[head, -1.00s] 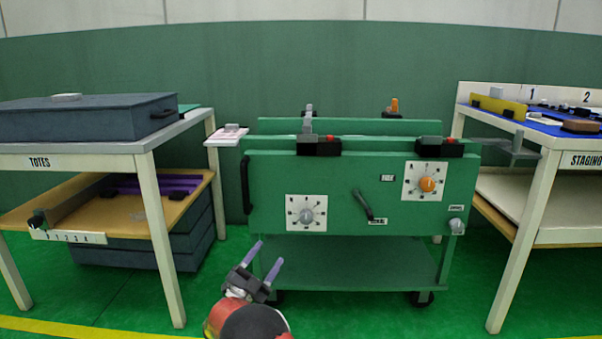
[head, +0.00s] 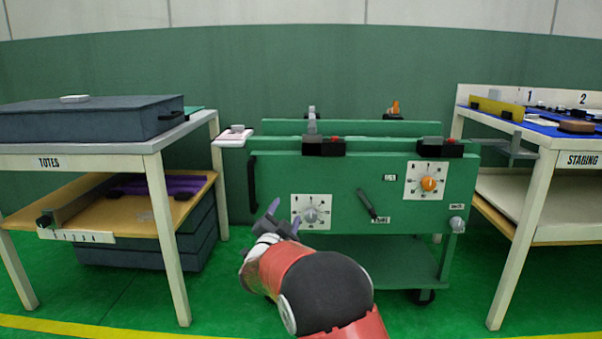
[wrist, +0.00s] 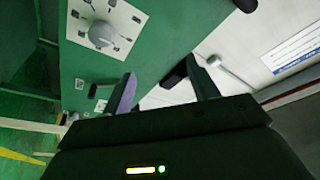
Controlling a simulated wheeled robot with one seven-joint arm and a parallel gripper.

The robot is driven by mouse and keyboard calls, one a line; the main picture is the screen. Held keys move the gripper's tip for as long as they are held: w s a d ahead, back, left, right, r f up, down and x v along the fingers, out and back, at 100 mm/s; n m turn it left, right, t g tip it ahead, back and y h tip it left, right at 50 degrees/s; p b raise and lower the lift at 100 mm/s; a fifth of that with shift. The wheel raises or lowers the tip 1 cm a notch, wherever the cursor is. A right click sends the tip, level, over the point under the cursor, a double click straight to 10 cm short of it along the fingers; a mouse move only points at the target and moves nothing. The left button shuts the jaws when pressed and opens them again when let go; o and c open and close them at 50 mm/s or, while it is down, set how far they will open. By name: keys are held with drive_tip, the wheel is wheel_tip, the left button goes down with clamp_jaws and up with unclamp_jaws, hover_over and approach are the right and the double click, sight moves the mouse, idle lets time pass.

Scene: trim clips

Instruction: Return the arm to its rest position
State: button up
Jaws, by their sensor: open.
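My gripper (head: 283,216) is in front of the lower left of the green cart (head: 350,185) in the head view. Its purple-grey fingers point up and stand apart with nothing between them. My red and black arm hides the lower left of the cart. In the wrist view the two fingers of my gripper (wrist: 163,92) are spread. The cart's grey dial (wrist: 102,34) shows at the upper left there, and it also shows in the head view (head: 311,212). I cannot tell how far the fingertips are from the cart's panel.
The totes table (head: 100,153) with a dark case (head: 90,122) stands at the left. The staging table (head: 545,155) stands at the right. The cart bears an orange dial (head: 428,184), a black lever (head: 366,203) and a side handle (head: 252,184). Green floor (head: 460,310) is free at the right front.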

drive_tip(key=s+d+r+n+g+y, duration=0.3)
drive_tip(key=s+d+r+n+y, duration=0.1)
drive_tip(key=s, duration=0.2)
drive_tip(key=s+d+r+n+g+y, duration=0.2)
drive_tip(key=s+d+r+n+y, duration=0.15)
drive_tip(key=s, duration=0.35)
drive_tip(key=s+d+f+n+g+h, duration=0.1)
drive_tip(key=s+d+f+n+g, duration=0.2)
drive_tip(key=s, duration=0.8)
drive_tip(key=s+d+f+g, duration=0.3)
drive_tip(key=s+d+f, duration=0.15)
drive_tip(key=s, duration=0.65)
drive_tip(key=s+d+f+n+g+h, duration=0.1)
drive_tip(key=s+d+f+n+g, duration=0.2)
drive_tip(key=s, duration=0.7)
wheel_tip(320, 180, up, 13)
drive_tip(key=s+d+m+p, duration=0.1)
drive_tip(key=p, duration=1.2)
drive_tip(key=shift+d, duration=0.35)
drive_tip(key=shift+m, duration=0.25)
